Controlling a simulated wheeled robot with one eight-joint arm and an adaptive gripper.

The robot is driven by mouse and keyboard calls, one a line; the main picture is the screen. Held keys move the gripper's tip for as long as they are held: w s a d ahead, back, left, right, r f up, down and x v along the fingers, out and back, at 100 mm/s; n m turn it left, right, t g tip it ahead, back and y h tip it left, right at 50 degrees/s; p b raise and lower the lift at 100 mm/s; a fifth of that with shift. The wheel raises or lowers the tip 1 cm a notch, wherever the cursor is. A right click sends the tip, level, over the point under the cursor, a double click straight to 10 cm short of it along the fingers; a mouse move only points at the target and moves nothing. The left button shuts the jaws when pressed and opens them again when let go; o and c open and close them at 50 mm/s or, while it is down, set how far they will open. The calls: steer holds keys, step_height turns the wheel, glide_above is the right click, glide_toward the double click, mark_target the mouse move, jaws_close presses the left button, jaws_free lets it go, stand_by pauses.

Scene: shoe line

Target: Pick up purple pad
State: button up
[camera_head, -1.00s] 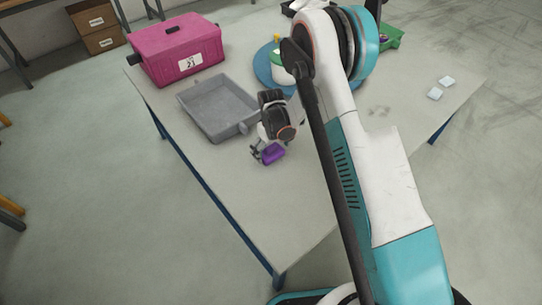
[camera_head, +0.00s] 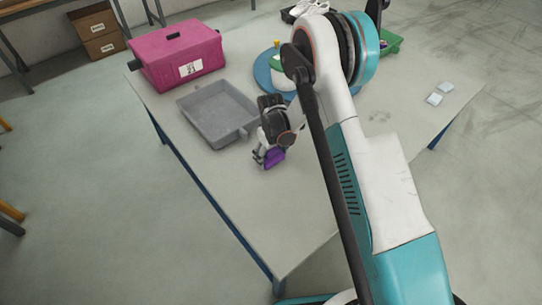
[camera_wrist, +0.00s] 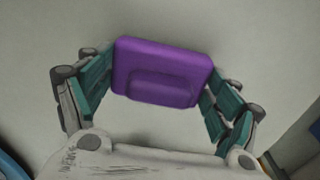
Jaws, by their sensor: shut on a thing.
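The purple pad (camera_wrist: 161,72) is a rounded block with a raised oblong on its face. In the wrist view it sits between the two teal-lined fingers of my gripper (camera_wrist: 160,78), which touch it at its left and right ends. In the head view the purple pad (camera_head: 274,158) shows at the tip of my gripper (camera_head: 268,156), over the near left part of the table. My gripper is shut on the pad. The pad looks tilted; how high it is above the table is hard to tell.
A grey tray (camera_head: 196,126) lies just left of and behind my gripper. A pink box (camera_head: 203,54) labelled 21 stands behind it. A blue round base (camera_head: 262,72) is partly hidden by my arm. Two small white blocks (camera_head: 434,99) lie at right. The table's front (camera_head: 262,225) is clear.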

mark_target(271, 150)
step_height(271, 150, up, 19)
steer(key=p, duration=0.6)
steer(key=o, duration=0.5)
steer(key=shift+c, duration=1.3)
